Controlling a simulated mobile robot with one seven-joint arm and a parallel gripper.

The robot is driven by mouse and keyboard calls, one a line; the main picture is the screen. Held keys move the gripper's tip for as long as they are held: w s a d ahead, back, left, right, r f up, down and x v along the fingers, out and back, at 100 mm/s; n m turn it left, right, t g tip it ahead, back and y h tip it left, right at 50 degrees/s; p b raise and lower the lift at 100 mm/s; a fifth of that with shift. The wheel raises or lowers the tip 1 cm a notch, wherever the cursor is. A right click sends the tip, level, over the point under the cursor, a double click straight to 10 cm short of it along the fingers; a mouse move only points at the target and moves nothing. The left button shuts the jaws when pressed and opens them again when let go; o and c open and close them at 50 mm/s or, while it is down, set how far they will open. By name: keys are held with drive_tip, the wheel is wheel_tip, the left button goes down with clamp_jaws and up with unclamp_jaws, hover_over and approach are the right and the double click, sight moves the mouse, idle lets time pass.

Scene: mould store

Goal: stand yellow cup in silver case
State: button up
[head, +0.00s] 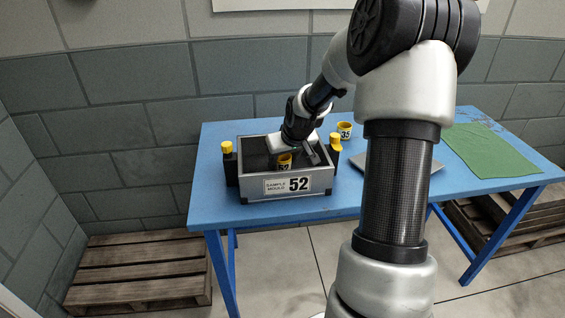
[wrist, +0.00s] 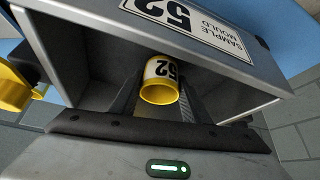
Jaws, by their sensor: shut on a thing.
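The yellow cup (head: 284,160) has a white band marked 52. My gripper (head: 290,152) is shut on it, and the wrist view shows the cup (wrist: 160,83) between the two dark fingers (wrist: 158,100). The silver case (head: 315,185), labelled "SAMPLE MOULD 52", stands open-topped on the blue table. The cup is inside the case opening, close behind the labelled front wall, which hides its lower part in the head view. The cup looks about upright. I cannot tell whether its base touches the case floor. The case rim (wrist: 235,72) runs across the wrist view.
Yellow-topped black posts stand at the case's left (head: 228,160) and right (head: 335,143) sides. Another yellow cup (head: 344,131), marked 35, stands behind right. A grey plate (head: 428,170) and a green cloth (head: 490,150) lie to the right on the blue table (head: 215,135).

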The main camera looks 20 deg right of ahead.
drive_tip(key=shift+f, duration=0.15)
drive_tip(key=o, duration=1)
drive_tip(key=shift+o, duration=0.2)
drive_tip(key=shift+r, duration=0.35)
drive_tip(key=p+v, duration=0.3)
drive_tip(key=v, duration=0.8)
drive_tip(key=shift+s+r, duration=0.25)
drive_tip(key=shift+r, duration=0.1)
